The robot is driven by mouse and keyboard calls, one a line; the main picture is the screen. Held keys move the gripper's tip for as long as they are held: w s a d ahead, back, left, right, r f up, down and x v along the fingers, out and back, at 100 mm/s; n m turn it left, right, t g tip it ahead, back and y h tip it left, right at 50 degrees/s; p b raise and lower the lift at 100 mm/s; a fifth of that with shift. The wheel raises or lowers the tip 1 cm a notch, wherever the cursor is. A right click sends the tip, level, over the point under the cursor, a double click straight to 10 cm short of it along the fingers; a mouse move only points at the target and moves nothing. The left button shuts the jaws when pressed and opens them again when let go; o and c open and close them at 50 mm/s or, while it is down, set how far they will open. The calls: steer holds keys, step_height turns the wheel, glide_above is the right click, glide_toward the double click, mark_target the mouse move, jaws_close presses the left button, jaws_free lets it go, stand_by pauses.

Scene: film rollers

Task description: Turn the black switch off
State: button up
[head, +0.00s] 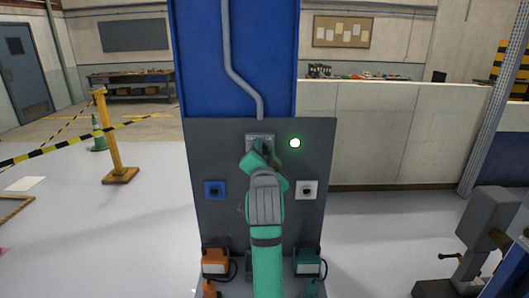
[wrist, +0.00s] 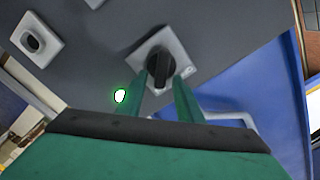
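The black switch (wrist: 158,62) is a round knob with a raised grip bar on a light grey square plate, fixed to the dark grey panel. My gripper (wrist: 164,80) is open, with its two green fingertips on either side of the grip bar. I cannot tell whether they touch it. In the head view my gripper (head: 262,154) covers most of the switch, and the top of its plate (head: 260,137) shows above. A round green lamp (head: 295,143) is lit beside the switch; it also shows in the wrist view (wrist: 120,96).
Lower on the panel (head: 225,150) are a blue-plated switch (head: 214,190) and a white-plated switch (head: 306,189). An orange box (head: 215,262) and a green box (head: 307,262) sit at the panel's foot. A barrier post (head: 113,140) stands left, and a grey machine (head: 485,225) right.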

jaws_close()
steer(key=shift+n, duration=0.3)
steer(key=shift+a+f+n, duration=0.1)
steer(key=shift+a+n, duration=0.3)
steer(key=shift+n, duration=2.45)
steer(key=shift+a+r+n, duration=0.1)
steer(key=shift+a+n, duration=0.3)
steer(key=shift+n, duration=2.5)
steer(key=shift+a+f+n, duration=0.1)
steer(key=shift+a+n, duration=0.3)
steer(key=shift+n, duration=2.45)
